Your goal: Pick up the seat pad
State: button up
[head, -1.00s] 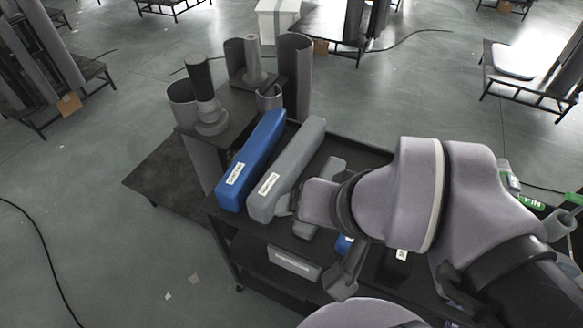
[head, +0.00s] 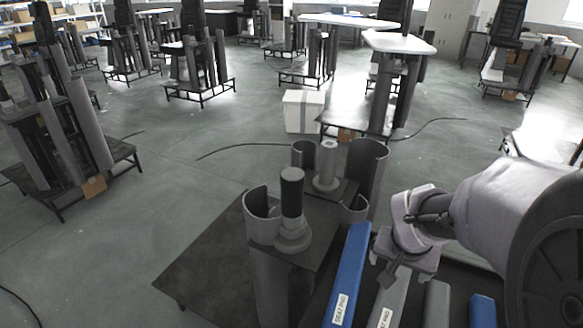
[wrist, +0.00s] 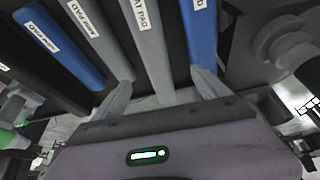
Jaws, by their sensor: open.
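A blue pad (head: 350,266) and a grey pad (head: 388,305), both with labels that read seat pad, lie side by side on the dark rack at the bottom of the head view. My gripper (head: 388,281) is over the grey pad and hides its far part. In the wrist view, the grey seat pad (wrist: 148,58) runs between the open fingertips of my gripper (wrist: 160,78), one on each side in the picture. The blue seat pad (wrist: 200,38) is to its right, beside the right finger. How far the fingers reach down cannot be told.
A grey arm pad (wrist: 98,35) and a blue arm pad (wrist: 50,45) lie left of the seat pads in the wrist view.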

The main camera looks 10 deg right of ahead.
jog(key=b, duration=0.2)
send_near(395, 284)
jog(key=shift+s+d+f, duration=0.15)
jog(key=shift+s+d, duration=0.05)
jog(key=shift+s, duration=0.05)
jog(key=b+x, duration=0.3)
jog(key=x, duration=0.4)
jog(key=shift+w+d+f, duration=0.1)
jog(key=shift+w+f, duration=0.05)
jog(key=b+x, duration=0.2)
jog(key=x, duration=0.1)
jog(key=b+x, duration=0.1)
jog(key=x, duration=0.1)
jog(key=shift+a+f, duration=0.1)
jog(key=shift+a, duration=0.15)
jog(key=shift+w+d+f, duration=0.1)
jog(key=shift+w+f, duration=0.05)
jog(key=shift+w, duration=0.05)
jog(key=shift+r, duration=0.2)
jog(key=shift+c, duration=0.6)
grip_shut()
